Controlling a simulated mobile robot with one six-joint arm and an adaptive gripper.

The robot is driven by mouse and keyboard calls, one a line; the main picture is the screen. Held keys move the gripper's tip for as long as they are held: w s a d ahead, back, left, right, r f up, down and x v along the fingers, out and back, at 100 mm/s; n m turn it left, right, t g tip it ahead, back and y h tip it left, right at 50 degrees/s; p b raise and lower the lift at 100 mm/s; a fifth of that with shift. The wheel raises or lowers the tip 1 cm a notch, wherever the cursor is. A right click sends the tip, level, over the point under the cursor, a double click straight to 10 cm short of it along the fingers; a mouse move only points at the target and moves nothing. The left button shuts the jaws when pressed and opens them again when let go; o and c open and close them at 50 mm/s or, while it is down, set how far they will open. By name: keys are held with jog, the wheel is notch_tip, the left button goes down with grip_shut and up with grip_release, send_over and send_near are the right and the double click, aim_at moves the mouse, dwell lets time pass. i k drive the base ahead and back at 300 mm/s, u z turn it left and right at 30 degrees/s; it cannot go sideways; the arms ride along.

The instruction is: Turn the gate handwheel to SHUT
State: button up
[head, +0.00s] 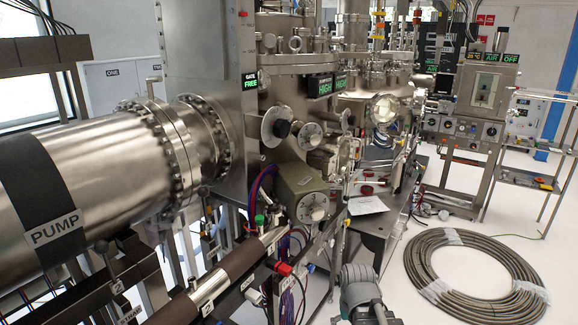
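The tall flat metal gate housing (203,65) stands behind the flanged end of the big pump pipe. A small sign (250,81) on its right edge reads GATE FREE in lit letters. A round metal disc with a black centre (277,127) sits right of the housing and may be the gate handwheel; I cannot tell for certain. No SHUT mark is readable. Grey jointed parts at the bottom centre look like my arm. My gripper is not visible, so its place relative to the wheel cannot be told.
The large pipe marked PUMP (55,232) fills the left. A grey-green box with a round dial (303,192) juts out below the disc. A brown-sleeved tube (215,280) crosses the lower foreground. A coiled hose (475,275) lies on the white floor at right, with bare floor around it.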

aim_at(281, 130)
jog(key=k, duration=1.35)
jog(key=z, duration=0.45)
jog(key=i, duration=1.75)
jog(key=u, duration=0.05)
